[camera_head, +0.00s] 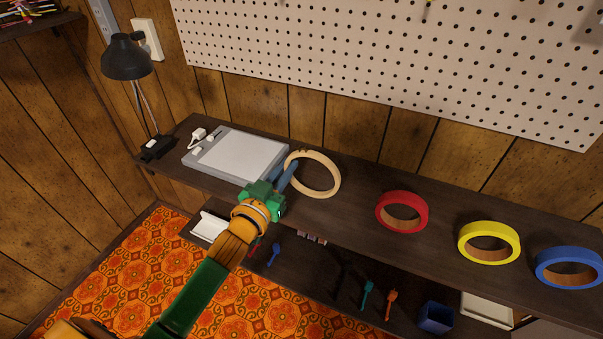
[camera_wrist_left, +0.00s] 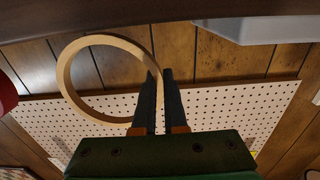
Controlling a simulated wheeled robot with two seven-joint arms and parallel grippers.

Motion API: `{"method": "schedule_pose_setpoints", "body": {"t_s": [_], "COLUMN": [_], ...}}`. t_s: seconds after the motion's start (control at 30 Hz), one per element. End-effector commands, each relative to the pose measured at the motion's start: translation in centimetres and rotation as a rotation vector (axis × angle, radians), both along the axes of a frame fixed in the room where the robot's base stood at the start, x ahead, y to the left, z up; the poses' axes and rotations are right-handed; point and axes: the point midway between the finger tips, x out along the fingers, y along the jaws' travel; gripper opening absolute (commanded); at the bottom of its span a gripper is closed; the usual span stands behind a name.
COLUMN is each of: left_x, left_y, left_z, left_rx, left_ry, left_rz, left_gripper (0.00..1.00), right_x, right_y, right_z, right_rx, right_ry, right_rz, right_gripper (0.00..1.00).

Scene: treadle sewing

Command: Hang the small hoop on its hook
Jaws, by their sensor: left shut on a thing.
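A pale wooden hoop (camera_head: 333,181) is at the middle of the dark shelf in the head view, tilted and standing off it or just above it; I cannot tell which. My left gripper (camera_head: 289,168) is shut on the left side of its rim. In the left wrist view the hoop (camera_wrist_left: 67,72) extends to the left of the closed fingers (camera_wrist_left: 159,76). The white pegboard (camera_head: 400,70) is on the wall behind. My right gripper is not in view.
On the shelf (camera_head: 355,190) stand a red roll (camera_head: 385,216), a yellow roll (camera_head: 468,249) and a blue roll (camera_head: 546,274) to the right. A grey tablet-like box (camera_head: 240,155) and a black lamp (camera_head: 127,60) are left. Small tools lie on the lower shelf.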

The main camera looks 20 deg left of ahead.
Motion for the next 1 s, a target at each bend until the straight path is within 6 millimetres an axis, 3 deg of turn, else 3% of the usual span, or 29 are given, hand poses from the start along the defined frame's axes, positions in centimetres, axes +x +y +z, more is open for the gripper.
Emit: {"method": "schedule_pose_setpoints", "body": {"t_s": [0.17, 0.27, 0.47, 0.57, 0.6, 0.8, 1.0], "left_x": [0.0, -0.2, -5.0, -7.7, -8.5, -12.1, -13.7], "left_y": [0.0, 0.0, 0.8, 1.4, 1.5, 2.2, 2.5], "left_z": [1.6, 4.0, 9.7, 11.3, 12.1, 13.0, 13.2], "left_rx": [0.001, 0.002, 0.004, -0.001, -0.005, -0.001, 0.000], "left_ry": [-0.004, -0.005, -0.002, 0.012, 0.013, 0.006, 0.000], "left_rz": [-0.001, -0.001, -0.002, 0.001, 0.003, 0.003, 0.001], "left_gripper": [0.00, 0.00, 0.00, 0.00, 0.00, 0.00, 0.00], "right_x": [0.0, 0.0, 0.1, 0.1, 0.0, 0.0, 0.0], "right_y": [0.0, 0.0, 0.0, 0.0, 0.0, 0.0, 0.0], "right_z": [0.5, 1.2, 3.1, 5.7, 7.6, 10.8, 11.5], "right_rx": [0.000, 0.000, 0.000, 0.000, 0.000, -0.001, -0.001], "right_ry": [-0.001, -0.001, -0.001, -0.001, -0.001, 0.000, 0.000], "right_rz": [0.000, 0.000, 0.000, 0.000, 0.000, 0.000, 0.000], "right_gripper": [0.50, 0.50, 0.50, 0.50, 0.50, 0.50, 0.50]}}
